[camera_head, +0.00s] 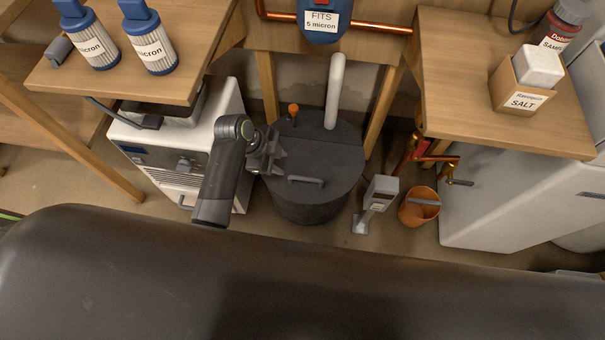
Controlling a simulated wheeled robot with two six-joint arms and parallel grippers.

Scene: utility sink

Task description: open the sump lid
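The sump is a dark grey round tub (309,208) on the floor in the middle of the head view. Its flat dark lid (335,172) lies on top, with a grey bar handle (306,180) near the front edge. A white pipe (335,90) and an orange-topped knob (293,109) rise from the back part of the top. My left gripper (280,160) is over the left side of the lid, up and left of the handle. Its fingers look parted, with nothing seen between them. My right gripper is not in view.
A white cabinet unit (215,160) stands close left of the sump. A small grey-white box on a stand (380,190), an orange bucket (418,208) and copper pipework (425,150) are to its right. Wooden counters with filter cartridges (150,45) and a salt box (525,85) overhang both sides.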

